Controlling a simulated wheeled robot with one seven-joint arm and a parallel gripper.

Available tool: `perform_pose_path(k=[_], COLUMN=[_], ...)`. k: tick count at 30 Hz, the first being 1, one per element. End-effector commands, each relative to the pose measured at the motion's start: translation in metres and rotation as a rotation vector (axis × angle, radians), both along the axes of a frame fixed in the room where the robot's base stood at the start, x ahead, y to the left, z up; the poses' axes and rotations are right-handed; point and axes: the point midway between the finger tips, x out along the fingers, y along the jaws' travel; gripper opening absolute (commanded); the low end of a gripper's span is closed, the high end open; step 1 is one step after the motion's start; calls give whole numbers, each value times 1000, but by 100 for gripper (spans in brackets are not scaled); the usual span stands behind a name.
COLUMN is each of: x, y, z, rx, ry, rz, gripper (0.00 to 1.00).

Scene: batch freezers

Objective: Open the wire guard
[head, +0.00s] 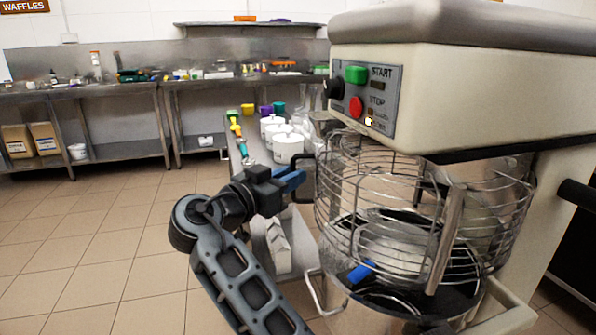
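The wire guard (337,205) is a round cage of thin metal bars below the mixer head. It stands around the space over the metal bowl (400,310), and its front is across the opening. A dark loop handle (297,160) sits at its left side. My gripper (296,181) has blue fingers and is at the left of the guard, at or very near this handle. The gap between the fingers is too small to see, so I cannot tell whether they hold the handle.
The mixer head (480,85) bears a green start button (356,74) and a red stop button (356,107). A side table with white tubs (288,148) stands behind my gripper. A steel counter (100,88) runs along the back wall. Tiled floor (90,220) is clear at left.

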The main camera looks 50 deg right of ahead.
Motion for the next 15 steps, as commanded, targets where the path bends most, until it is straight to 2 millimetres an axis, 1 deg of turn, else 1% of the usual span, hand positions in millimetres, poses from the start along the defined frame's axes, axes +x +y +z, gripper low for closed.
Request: perform_pose_path(k=[1, 6, 9, 15], x=[-1, 0, 0, 0], y=[-9, -26, -30, -31], z=[0, 0, 0, 0], rx=[0, 0, 0, 0], ry=[1, 1, 1, 1], rz=[-3, 0, 1, 2], gripper=[22, 22, 22, 22])
